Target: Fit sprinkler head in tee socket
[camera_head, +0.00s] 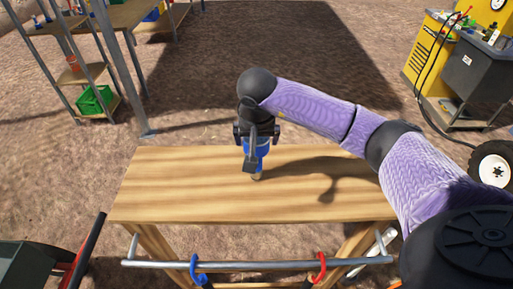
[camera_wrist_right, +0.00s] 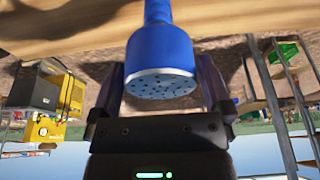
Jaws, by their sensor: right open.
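The blue sprinkler head (camera_head: 263,150) is over the wooden table, partly hidden behind my right gripper (camera_head: 255,158). In the right wrist view the sprinkler head (camera_wrist_right: 161,60) shows its pale, perforated face toward the camera, and its narrow neck points to the table. My right gripper (camera_wrist_right: 163,90) is open, with one finger on each side of the head. A small tan piece (camera_head: 257,176) shows just under the head at the tabletop; I cannot tell if it is the tee socket, or whether the head is seated in it. My left gripper is out of view.
The wooden table (camera_head: 180,190) is otherwise bare. Shelves with a green crate (camera_head: 95,99) stand back left. A yellow cabinet (camera_head: 424,60) stands back right.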

